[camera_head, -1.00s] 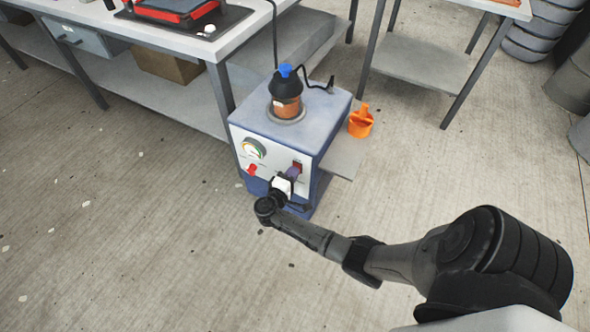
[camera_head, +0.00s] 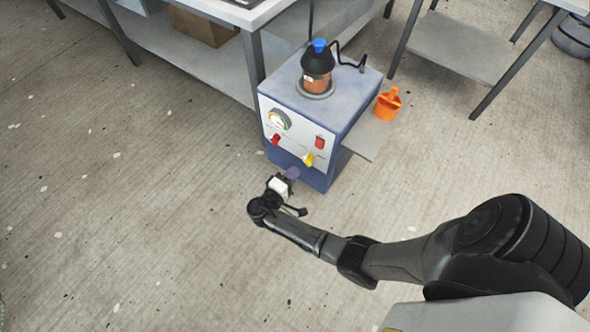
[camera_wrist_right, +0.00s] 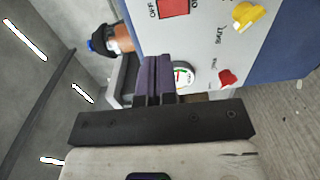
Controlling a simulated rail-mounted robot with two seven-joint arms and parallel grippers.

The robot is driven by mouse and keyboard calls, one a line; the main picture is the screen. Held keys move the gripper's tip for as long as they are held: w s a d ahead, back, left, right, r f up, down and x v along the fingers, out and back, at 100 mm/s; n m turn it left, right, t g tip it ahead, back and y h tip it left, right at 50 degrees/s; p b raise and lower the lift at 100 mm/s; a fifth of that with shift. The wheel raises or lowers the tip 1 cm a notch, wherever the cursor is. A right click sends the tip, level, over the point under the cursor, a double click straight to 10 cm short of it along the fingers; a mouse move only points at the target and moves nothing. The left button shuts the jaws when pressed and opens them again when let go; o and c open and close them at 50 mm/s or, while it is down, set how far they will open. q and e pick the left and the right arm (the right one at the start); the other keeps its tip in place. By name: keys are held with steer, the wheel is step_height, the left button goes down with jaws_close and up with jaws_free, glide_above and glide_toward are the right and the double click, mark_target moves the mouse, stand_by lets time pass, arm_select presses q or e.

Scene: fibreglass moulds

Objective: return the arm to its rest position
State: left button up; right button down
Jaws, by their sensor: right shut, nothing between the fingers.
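My right arm comes in from the lower right in the head view. Its gripper (camera_head: 292,174) is in front of the blue and white machine (camera_head: 335,105), apart from its front panel. In the right wrist view the purple fingers (camera_wrist_right: 157,78) are together with nothing between them. The panel carries a gauge (camera_head: 278,120), a red knob (camera_head: 274,140), a yellow knob (camera_head: 308,159) and a red switch (camera_head: 320,142). My left gripper is not in view.
A dark bottle with a blue cap (camera_head: 317,66) stands on the machine. An orange cup (camera_head: 388,104) sits on its side shelf (camera_head: 366,140). A workbench (camera_head: 235,12) stands behind at the left, another table (camera_head: 455,60) at the back right. The floor at left is clear.

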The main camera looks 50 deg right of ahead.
stand_by(0.6)
steer(key=w+a+r+t+y, duration=0.2)
steer(key=w+a+r+y, duration=0.35)
steer(key=y, duration=0.45)
steer(key=s+a+r+t+y+p, duration=0.2)
steer(key=s+a+r+y+p, duration=0.1)
steer(key=r, duration=0.3)
steer(key=s+a+r+t+y+p, duration=0.1)
steer(key=s+a+r+y+p, duration=0.15)
steer(key=r, duration=0.25)
steer(key=s+a+r+n+y+p, duration=0.1)
steer(key=s+a+r+y+p, duration=0.2)
steer(key=s+r+p, duration=0.7)
steer(key=s+r+g+p, duration=0.3)
steer(key=s+p, duration=0.5)
steer(key=s, duration=0.5)
step_height(320, 180, up, 37)
steer(key=p, duration=3.5)
steer(key=shift+w+d+f+t+h+p, duration=0.2)
steer(key=shift+w+d+t+h+p, duration=0.15)
steer(key=shift+w+d, duration=0.1)
